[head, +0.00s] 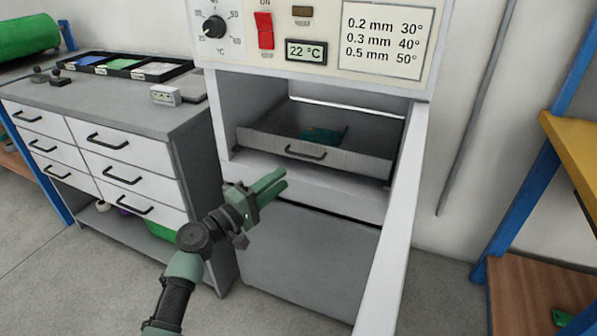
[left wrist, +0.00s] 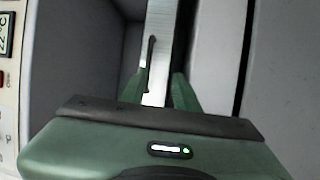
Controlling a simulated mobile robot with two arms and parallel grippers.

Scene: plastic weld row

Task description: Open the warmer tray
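The warmer tray (head: 358,162) is a grey metal drawer in the recess of the warmer (head: 300,190), with a dark bar handle (head: 305,152) on its front. A teal item lies inside the tray. My left gripper (head: 279,181) is in front of the warmer, below and left of the handle, and touches nothing that I can see. In the left wrist view its green fingers (left wrist: 158,88) are apart with nothing between them. The tray front (left wrist: 163,30) and the handle (left wrist: 151,58) show ahead, beyond the fingertips. My right gripper is in neither view.
The warmer's control panel (head: 312,35) has a dial, a red switch and a 22 °C display. A grey drawer cabinet (head: 130,125) stands left of the warmer. A blue and yellow rack (head: 545,140) stands at the right. A white upright panel (head: 405,220) borders the recess on the right.

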